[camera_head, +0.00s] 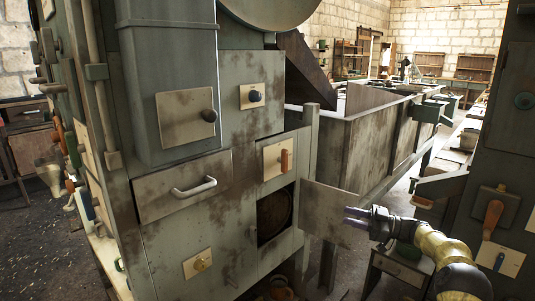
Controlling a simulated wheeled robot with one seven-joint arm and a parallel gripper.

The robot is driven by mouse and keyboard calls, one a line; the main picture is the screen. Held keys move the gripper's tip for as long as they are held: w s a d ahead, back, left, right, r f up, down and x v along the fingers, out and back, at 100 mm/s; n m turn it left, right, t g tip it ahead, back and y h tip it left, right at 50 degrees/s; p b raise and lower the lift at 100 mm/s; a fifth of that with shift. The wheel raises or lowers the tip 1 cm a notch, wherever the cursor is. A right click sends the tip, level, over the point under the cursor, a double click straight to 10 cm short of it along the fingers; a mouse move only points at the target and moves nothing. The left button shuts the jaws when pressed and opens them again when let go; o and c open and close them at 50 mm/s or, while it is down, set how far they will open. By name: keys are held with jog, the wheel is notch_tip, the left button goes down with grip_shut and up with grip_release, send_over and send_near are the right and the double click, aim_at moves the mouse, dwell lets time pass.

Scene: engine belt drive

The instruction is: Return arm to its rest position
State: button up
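My arm (436,247), yellow and black, reaches in from the bottom right corner. My gripper (353,217) points left, in front of an open metal door (333,205) on the engine housing. Its two pale purple fingers look slightly apart, with nothing visible between them. I cannot tell whether the fingertips touch the door. The door hangs out to the right of a dark square opening (275,215) in the housing.
The grey-green housing (180,240) fills the left and middle. It bears a white handle (193,187), an orange handle (284,160) and black knobs. A panel (505,150) with an orange lever (492,219) stands close on the right. A small table (402,270) is below my arm.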

jog(key=w+a+r+m+t+h, duration=0.2)
jog(key=a+m+t+h, duration=0.2)
jog(key=a+m+h, duration=0.15)
jog(key=w+a+r+m+t+h, duration=0.2)
jog(key=a+m+t+h, duration=0.25)
jog(key=a, duration=0.25)
jog(key=s+f+m+g+h, duration=0.25)
jog(key=s+f+g, duration=0.2)
jog(key=s, duration=0.95)
jog(key=s+d+f+m+g+h, duration=0.1)
jog(key=s+f+m+g+h, duration=0.3)
jog(key=s, duration=1)
jog(key=s+f+g+h, duration=0.25)
jog(key=s+f, duration=0.25)
jog(key=s, duration=0.8)
notch_tip(320, 180, up, 23)
jog(key=p, duration=2.3)
jog(key=shift+w+r+p, duration=0.2)
jog(key=shift+p, duration=0.1)
jog(key=shift+d, duration=0.1)
